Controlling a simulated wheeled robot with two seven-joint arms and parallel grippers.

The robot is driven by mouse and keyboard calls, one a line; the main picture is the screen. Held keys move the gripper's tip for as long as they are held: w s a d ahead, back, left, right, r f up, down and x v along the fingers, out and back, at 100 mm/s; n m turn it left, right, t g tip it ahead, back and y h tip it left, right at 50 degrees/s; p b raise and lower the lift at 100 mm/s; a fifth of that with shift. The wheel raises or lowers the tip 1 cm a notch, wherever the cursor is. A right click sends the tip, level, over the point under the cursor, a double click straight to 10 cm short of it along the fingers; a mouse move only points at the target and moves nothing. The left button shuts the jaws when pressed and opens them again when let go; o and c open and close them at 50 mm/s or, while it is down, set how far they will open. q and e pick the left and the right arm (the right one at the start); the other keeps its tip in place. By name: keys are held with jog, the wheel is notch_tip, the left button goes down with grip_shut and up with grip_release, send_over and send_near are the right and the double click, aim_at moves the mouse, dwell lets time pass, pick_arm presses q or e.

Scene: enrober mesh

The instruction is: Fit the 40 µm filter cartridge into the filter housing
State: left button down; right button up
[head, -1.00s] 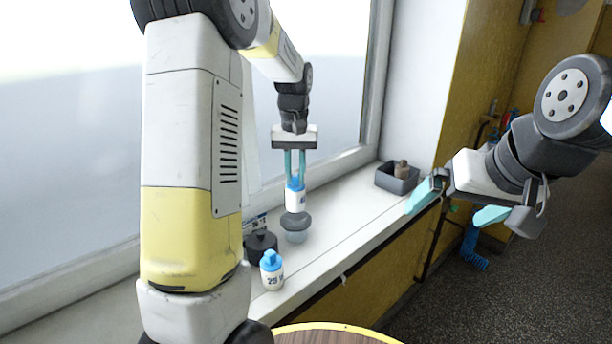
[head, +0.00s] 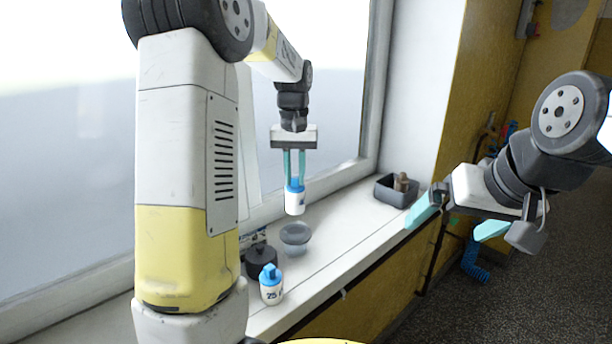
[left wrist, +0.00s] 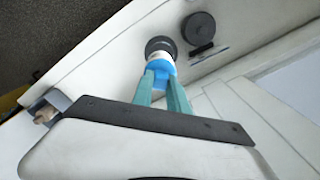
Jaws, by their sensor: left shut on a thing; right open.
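My left gripper (head: 295,178) is shut on a white cartridge with a blue top (head: 295,201); its label is not readable. The cartridge hangs upright above a clear cup with a dark grey top (head: 295,234), which seems to be the filter housing, with a visible gap in the head view. In the left wrist view, the cartridge (left wrist: 158,59) overlaps a dark round thing (left wrist: 161,44), probably that cup. A second white cartridge with a blue top, marked 25 (head: 271,289), stands on the sill. My right gripper (head: 455,218) is open and empty at the right.
A black round knobbed part (head: 259,260) sits left of the cup, also in the left wrist view (left wrist: 198,28). A grey bin (head: 396,196) holding a brownish object stands farther along the white sill (head: 345,225). The window is behind. The sill between cup and bin is clear.

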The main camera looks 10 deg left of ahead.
aim_at(295, 200)
pick_arm(q)
jog(key=shift+s+f, duration=0.15)
jog(key=shift+f, duration=1.75)
jog(key=shift+s+f, duration=0.1)
jog(key=shift+f, duration=1.75)
jog(key=c, duration=1.2)
grip_release()
jog(key=shift+r, duration=0.1)
jog(key=shift+r, duration=3.4)
